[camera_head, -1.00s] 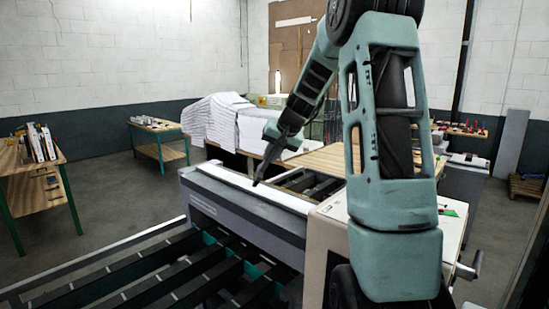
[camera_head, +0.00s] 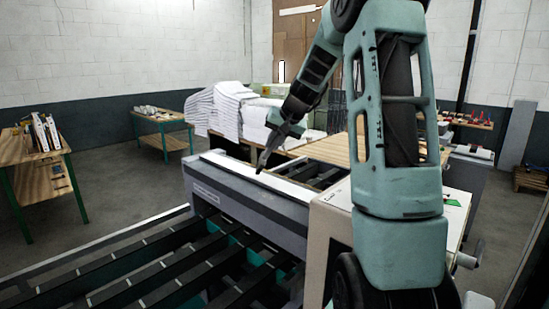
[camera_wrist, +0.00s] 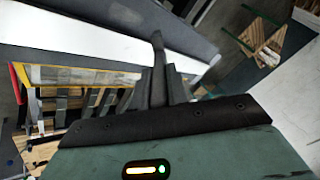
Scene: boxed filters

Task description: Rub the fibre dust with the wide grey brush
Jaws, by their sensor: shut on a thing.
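My gripper (camera_head: 266,154) is low over the white strip (camera_head: 232,166) on top of the long grey machine. In the wrist view, its dark fingers (camera_wrist: 160,88) are close together around a slim dark grey piece (camera_wrist: 157,43), which I take to be the wide grey brush seen edge-on. The piece points out over the white strip (camera_wrist: 90,42). I cannot tell whether its tip touches the strip. I cannot make out any fibre dust in either view.
Dark slatted rails (camera_head: 150,265) run in front of the machine. A cream cabinet (camera_head: 328,225) stands to the right. White stacked sheets (camera_head: 228,108) lie behind. Green-legged tables (camera_head: 35,150) stand at the left, with open floor (camera_head: 115,180) between.

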